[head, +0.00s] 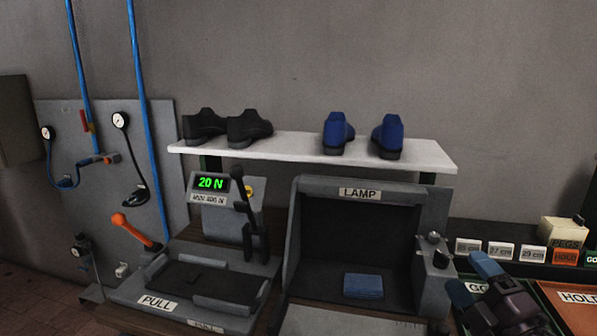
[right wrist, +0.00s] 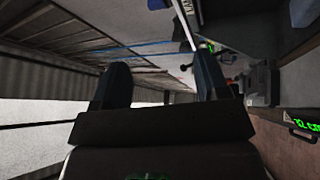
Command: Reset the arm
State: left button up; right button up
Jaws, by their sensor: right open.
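My right gripper (head: 469,275) is at the lower right of the head view, in front of the size cards and the trays. Its two blue-tipped fingers are apart, with nothing seen between them. In the right wrist view the two dark fingers of the right gripper (right wrist: 163,78) are also spread, with only distant background between them. My left gripper is not in view. The pull tester (head: 205,285), with a dark lever (head: 248,215) and a display (head: 210,183) reading 20 N, stands left of the lamp box (head: 360,230), well away from the right gripper.
A folded blue cloth (head: 363,286) lies in the lamp box. Black shoes (head: 228,127) and blue shoes (head: 363,135) stand on a white shelf (head: 300,148). Size cards (head: 500,250), a pegs box (head: 563,231) and an orange HOLD tray (head: 575,312) are near the right gripper.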

jog(key=s+d+f+m+g+h, duration=0.3)
jog(key=s+f+m+g+h, duration=0.15)
jog(key=f+m+h, duration=0.4)
jog(key=s+a+f+m+g+y, duration=0.1)
jog(key=s+a+f+m+g, duration=0.1)
jog(key=s+f+m+g, duration=0.6)
jog(key=s+a+f+m+g+y, duration=0.1)
jog(key=s+a+f+m+g, duration=0.3)
jog(key=s+f, duration=0.85)
pick_arm(q)
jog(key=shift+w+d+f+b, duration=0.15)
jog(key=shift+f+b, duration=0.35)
jog(key=shift+b, duration=0.3)
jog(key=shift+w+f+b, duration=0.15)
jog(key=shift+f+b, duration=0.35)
jog(key=shift+b, duration=0.25)
pick_arm(e)
jog(key=w+d+f+n+t+y, duration=0.1)
jog(key=w+d+f+n+t, duration=0.1)
jog(key=w+f+t, duration=0.3)
jog(key=shift+f+t, duration=1.15)
jog(key=shift+f, duration=0.95)
jog(key=shift+d, duration=0.1)
